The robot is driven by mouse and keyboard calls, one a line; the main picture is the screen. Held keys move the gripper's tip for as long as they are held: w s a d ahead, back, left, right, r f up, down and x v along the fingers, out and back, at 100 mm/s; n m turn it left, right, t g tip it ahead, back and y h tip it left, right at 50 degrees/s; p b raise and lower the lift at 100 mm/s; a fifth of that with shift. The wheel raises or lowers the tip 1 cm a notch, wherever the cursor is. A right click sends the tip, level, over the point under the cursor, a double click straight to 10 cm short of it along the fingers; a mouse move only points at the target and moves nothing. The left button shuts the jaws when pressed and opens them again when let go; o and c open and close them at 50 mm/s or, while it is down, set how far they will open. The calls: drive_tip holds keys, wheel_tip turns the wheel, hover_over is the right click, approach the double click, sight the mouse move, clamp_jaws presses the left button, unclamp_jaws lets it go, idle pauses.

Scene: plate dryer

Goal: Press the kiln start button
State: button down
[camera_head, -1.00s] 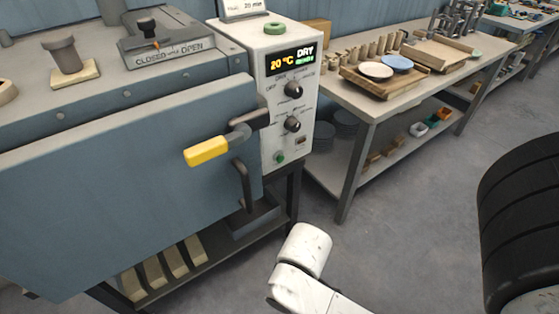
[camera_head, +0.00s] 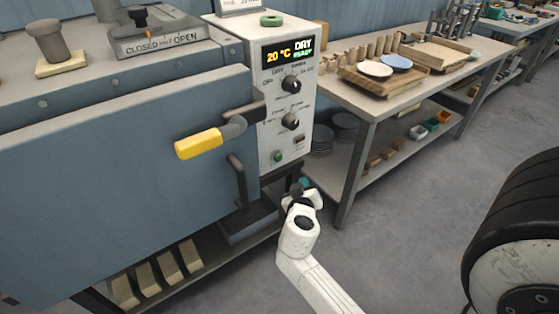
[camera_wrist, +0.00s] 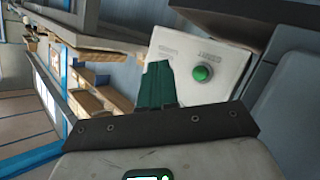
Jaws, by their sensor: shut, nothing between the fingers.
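The kiln's white control panel (camera_head: 284,92) has a round green button (camera_head: 278,156) at its lower left, below two black knobs. The button also shows in the wrist view (camera_wrist: 202,73), with small lettering beside it that I cannot read clearly. My gripper (camera_head: 304,183) is just below and to the right of the button in the head view, near the panel's bottom. In the wrist view its green fingers (camera_wrist: 157,85) are together and empty, left of the button and apart from it in the picture. The panel display (camera_head: 290,52) reads 20 °C DRY.
The blue-grey kiln door (camera_head: 120,190) with its yellow handle (camera_head: 199,144) stands left of the panel. A workbench (camera_head: 345,97) with plates and boards is at the right. Open floor lies in front of the bench. Blocks (camera_head: 160,276) sit on the shelf under the kiln.

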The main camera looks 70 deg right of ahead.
sight(278, 158)
drive_tip(key=w+d, duration=0.4)
drive_tip(key=w, duration=0.3)
drive_tip(key=shift+w+d+b, duration=0.25)
drive_tip(key=shift+b, duration=0.1)
idle(2.1)
drive_tip(key=shift+w+d+b, duration=0.25)
drive_tip(key=shift+w+b, duration=0.1)
drive_tip(key=shift+w+d+b, duration=0.25)
drive_tip(key=shift+w+b, duration=0.1)
drive_tip(key=shift+w, duration=0.15)
idle(1.0)
drive_tip(key=shift+s, duration=0.1)
drive_tip(key=shift+s+a, duration=0.5)
drive_tip(key=shift+s, duration=0.2)
